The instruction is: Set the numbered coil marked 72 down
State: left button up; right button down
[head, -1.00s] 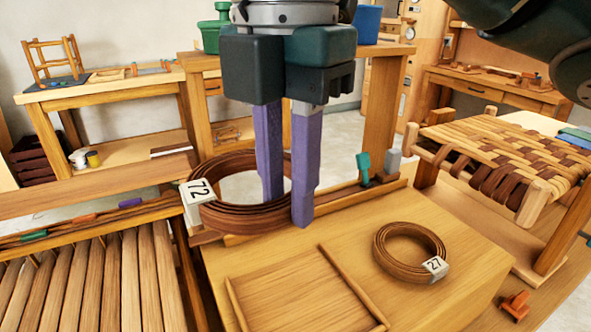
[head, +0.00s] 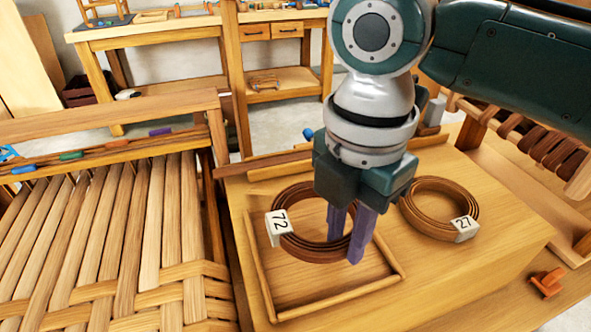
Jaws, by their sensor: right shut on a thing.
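The coil marked 72 (head: 318,255) is a brown wound ring with a white number tag on its left side. My right gripper (head: 346,244) is shut on the coil's right side, one purple finger inside the ring and one outside. The coil is level, over the area bounded by thin wooden strips (head: 338,298) on the bench top. I cannot tell whether it touches the bench. The gripper hides part of its right and far side. My left gripper is not in view.
A smaller coil marked 27 (head: 428,228) lies just right of my gripper. A slatted, partly woven seat (head: 135,240) stands at left, another woven seat (head: 535,140) at right. An orange object (head: 547,282) is at the lower right. The bench top's front right is clear.

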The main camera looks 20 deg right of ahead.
aim_at(340, 274)
jog(key=shift+f+b, duration=0.35)
jog(key=shift+f, duration=1.75)
jog(key=shift+f, duration=0.15)
jog(key=c, duration=1)
grip_release()
